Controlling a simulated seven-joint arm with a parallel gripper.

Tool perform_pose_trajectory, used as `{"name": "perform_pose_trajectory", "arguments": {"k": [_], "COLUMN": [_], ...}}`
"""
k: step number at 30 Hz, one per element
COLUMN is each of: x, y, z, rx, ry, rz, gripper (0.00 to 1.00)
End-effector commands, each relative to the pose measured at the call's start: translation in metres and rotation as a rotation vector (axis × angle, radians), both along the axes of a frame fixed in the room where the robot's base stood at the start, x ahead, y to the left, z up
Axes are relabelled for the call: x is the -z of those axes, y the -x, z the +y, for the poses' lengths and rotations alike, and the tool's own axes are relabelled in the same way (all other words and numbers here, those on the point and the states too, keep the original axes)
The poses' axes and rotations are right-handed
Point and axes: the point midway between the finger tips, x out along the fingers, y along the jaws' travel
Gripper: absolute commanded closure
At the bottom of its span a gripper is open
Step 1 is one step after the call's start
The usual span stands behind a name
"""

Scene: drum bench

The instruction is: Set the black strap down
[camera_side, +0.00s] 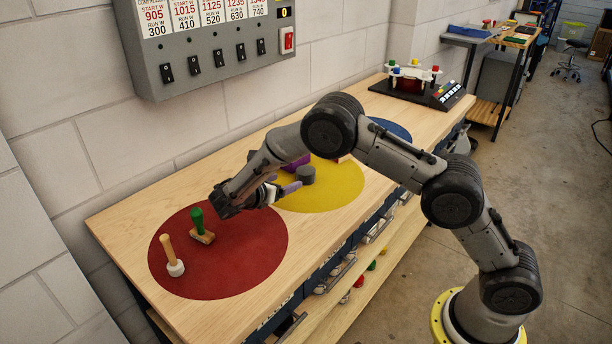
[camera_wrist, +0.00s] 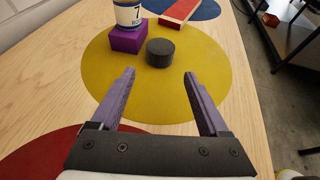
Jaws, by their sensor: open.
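A short black ribbed cylinder (camera_wrist: 160,52), possibly the black strap rolled up, stands on the yellow circle (camera_wrist: 105,75) in the wrist view. It shows dark grey in the side view (camera_side: 307,175). No loose strap shape shows in either view. My gripper (camera_wrist: 160,75) has its two purple fingers spread wide with nothing between them. The cylinder lies just beyond the fingertips, apart from them. In the side view my gripper (camera_side: 288,189) is low over the yellow circle's left part, pointing right toward the cylinder.
A purple block (camera_wrist: 127,39) bears a can marked 7 (camera_wrist: 128,14), behind the cylinder. A red block (camera_wrist: 180,14) lies by the blue circle (camera_wrist: 205,8). A green-handled tool (camera_side: 197,222) and wooden-handled mallet (camera_side: 168,250) stand on the red circle (camera_side: 230,275).

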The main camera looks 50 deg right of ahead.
Motion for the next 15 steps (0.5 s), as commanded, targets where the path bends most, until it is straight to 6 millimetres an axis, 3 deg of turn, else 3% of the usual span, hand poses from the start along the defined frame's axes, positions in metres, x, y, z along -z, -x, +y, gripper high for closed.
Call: {"name": "perform_pose_trajectory", "arguments": {"k": [9, 15], "x": [0.023, 0.028], "y": [-0.009, -0.012], "z": [-0.054, -0.066], "rx": [0.006, 0.003], "ry": [0.0, -0.001], "rz": [0.002, 0.001], "gripper": [0.21, 0.21]}}
